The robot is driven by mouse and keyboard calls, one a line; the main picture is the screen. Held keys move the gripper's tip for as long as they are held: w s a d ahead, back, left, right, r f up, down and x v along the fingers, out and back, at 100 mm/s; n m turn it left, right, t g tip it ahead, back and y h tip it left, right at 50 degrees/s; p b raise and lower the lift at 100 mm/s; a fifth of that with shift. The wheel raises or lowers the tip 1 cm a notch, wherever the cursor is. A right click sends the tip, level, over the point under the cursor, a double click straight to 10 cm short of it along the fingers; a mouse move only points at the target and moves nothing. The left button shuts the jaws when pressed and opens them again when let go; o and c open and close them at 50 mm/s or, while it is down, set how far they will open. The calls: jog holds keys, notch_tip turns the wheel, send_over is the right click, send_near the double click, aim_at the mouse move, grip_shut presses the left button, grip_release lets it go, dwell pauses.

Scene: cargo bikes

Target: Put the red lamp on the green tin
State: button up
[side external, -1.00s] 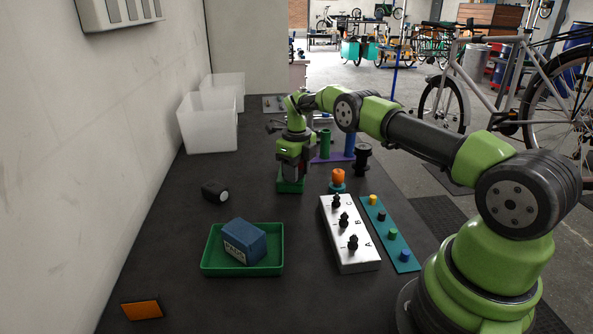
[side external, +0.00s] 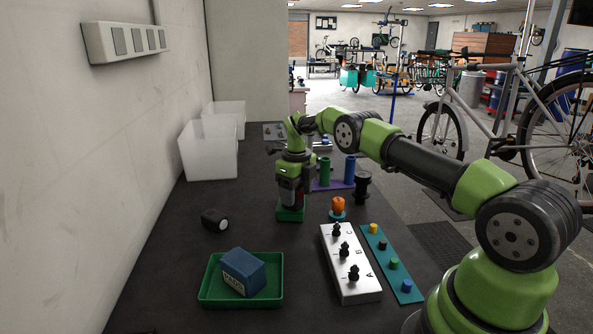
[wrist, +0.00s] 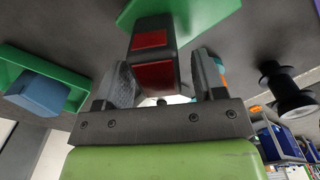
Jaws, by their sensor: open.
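The red lamp (wrist: 152,58), a dark block with red panels, is between the spread fingers of my gripper (wrist: 165,82) in the wrist view. The green tin (wrist: 185,12) is directly beyond the lamp. In the side view, the green tin (side external: 290,214) stands on the bench with my gripper (side external: 292,190) just above it, pointing down. The lamp is mostly hidden by the gripper there. It appears to rest on the tin, but the contact is not clearly seen. My gripper is open, with its fingers on either side of the lamp.
A green tray (side external: 212,290) holding a blue box (side external: 243,270) is at the front. A black cylinder-like item (side external: 215,219) lies left. A white switch block (side external: 350,265), teal peg strip (side external: 396,265), orange-topped item (side external: 338,205) and black spool (side external: 362,187) are on the right.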

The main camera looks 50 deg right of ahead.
notch_tip(320, 180, up, 10)
jog(key=shift+f, duration=0.1)
jog(key=s+a+r+n+t, duration=0.25)
jog(key=a+r+n, duration=0.25)
jog(key=r+n, duration=0.3)
jog(key=s+a+r+n+t, duration=0.1)
jog(key=s+a+r+n, duration=0.3)
jog(key=a+r+n, duration=0.45)
jog(key=s+a+n+t+y, duration=0.1)
jog(key=s+a+n+t, duration=0.1)
jog(key=s+n, duration=0.5)
jog(key=s+a+f+n+t+y, duration=0.1)
jog(key=s+a+n, duration=0.3)
jog(key=s+n, duration=0.4)
jog(key=s, duration=0.6)
jog(key=shift+s+a+t, duration=0.25)
jog(key=shift+t, duration=0.1)
